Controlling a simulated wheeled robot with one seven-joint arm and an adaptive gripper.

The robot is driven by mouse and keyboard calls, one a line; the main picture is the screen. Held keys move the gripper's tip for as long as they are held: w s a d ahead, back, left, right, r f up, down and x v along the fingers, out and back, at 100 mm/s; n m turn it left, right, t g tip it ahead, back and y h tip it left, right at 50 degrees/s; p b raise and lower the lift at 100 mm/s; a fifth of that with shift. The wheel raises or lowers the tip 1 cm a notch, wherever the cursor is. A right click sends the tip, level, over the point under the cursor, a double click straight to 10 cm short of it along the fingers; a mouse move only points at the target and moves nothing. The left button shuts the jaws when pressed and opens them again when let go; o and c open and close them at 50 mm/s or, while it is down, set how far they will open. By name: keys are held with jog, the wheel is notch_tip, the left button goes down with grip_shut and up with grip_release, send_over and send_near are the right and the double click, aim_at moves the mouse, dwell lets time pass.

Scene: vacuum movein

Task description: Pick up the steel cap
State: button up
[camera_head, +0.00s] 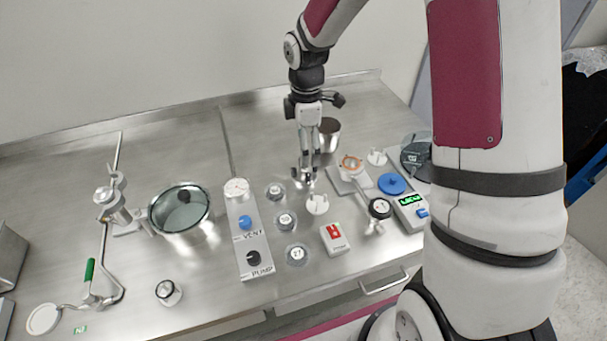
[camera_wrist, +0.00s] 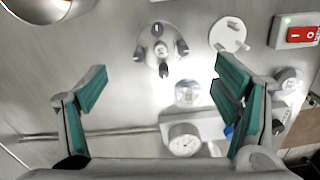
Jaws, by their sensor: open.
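A small round steel piece with dark lugs around it, which looks like the steel cap (camera_wrist: 160,50), lies on the steel bench in the wrist view. In the head view, the steel cap (camera_head: 306,185) is mostly hidden behind my fingers. My gripper (camera_head: 307,176) points down over it. In the wrist view, my gripper (camera_wrist: 162,75) is open and empty, with its green-padded fingers spread wide. The cap shows just beyond the fingertips, between their lines. I cannot tell how high the fingertips are above it.
A white disc with a raised bar (camera_head: 317,204) lies close beside the cap. Several labelled round pieces (camera_head: 286,220) stand near the vent and pump panel (camera_head: 248,240). A red switch box (camera_head: 335,238) is in front. A steel vessel (camera_head: 328,133) stands behind my gripper.

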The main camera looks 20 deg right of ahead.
aim_at(305, 170)
notch_tip(305, 170, down, 9)
jog(key=shift+r+p, duration=0.2)
jog(key=shift+p, duration=0.2)
jog(key=c, duration=1.3)
